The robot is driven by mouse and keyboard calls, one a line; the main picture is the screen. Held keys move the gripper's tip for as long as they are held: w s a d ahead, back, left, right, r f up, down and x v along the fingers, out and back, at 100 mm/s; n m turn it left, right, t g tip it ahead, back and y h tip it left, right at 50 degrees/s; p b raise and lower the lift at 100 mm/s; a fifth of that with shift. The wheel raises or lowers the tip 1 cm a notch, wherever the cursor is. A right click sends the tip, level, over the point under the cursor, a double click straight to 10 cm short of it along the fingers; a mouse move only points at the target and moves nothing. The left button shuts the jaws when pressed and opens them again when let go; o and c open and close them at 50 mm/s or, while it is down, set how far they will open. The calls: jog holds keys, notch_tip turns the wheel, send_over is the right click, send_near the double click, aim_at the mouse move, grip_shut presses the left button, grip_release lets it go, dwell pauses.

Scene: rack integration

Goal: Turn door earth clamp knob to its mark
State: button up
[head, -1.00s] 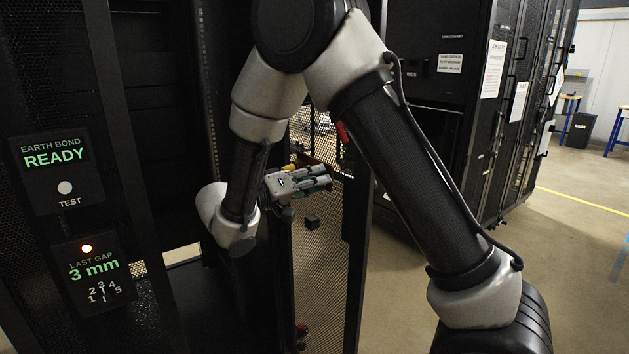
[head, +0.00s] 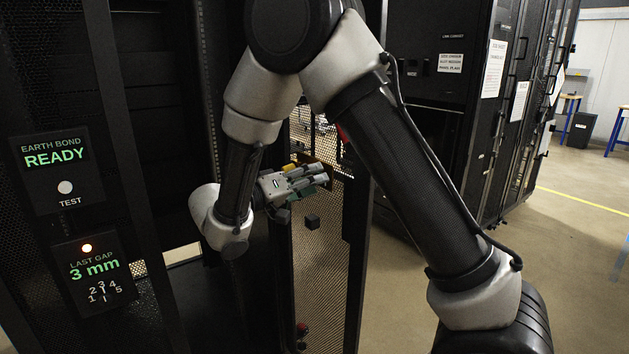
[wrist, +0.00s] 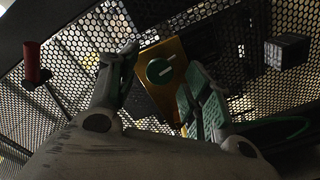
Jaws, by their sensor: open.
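The earth clamp knob (wrist: 159,71) is a round green knob with a short white line, on a brass plate (wrist: 167,100) against the perforated door (wrist: 215,45). In the wrist view it shows between the fingers of my gripper (wrist: 160,68), which is open and empty. No contact with the knob is visible, and I cannot make out its target mark. In the head view my gripper (head: 314,181) is in front of the door mesh (head: 320,255); the fingers hide the knob there, and a bit of brass shows behind them.
A small black block (wrist: 287,50) sticks out from the mesh to the right, and a red cylinder (wrist: 36,62) stands at the left. An "EARTH BOND READY" panel (head: 57,172) and a "LAST GAP 3 mm" panel (head: 95,270) are on the left rack. Floor is free at right.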

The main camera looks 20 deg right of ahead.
jog(key=v, duration=1)
jog(key=shift+a, duration=0.3)
jog(key=shift+s, duration=0.1)
jog(key=s+d+f+n+g+y, duration=0.3)
jog(key=f+n, duration=0.4)
jog(key=n, duration=0.1)
jog(key=s+d+n+g+y, duration=0.35)
jog(key=s+d+y, duration=0.25)
jog(key=s+d, duration=0.2)
jog(key=s+d+r+m+t+y, duration=0.2)
jog(key=s+d+r+m+y, duration=0.1)
jog(key=d, duration=0.4)
jog(key=s+d+r+m+t+y, duration=0.2)
jog(key=s+d+r+m+y, duration=0.2)
jog(key=s+d+r, duration=0.4)
jog(key=shift+s+t+y, duration=0.25)
jog(key=shift+t+y, duration=0.1)
jog(key=shift+y, duration=0.15)
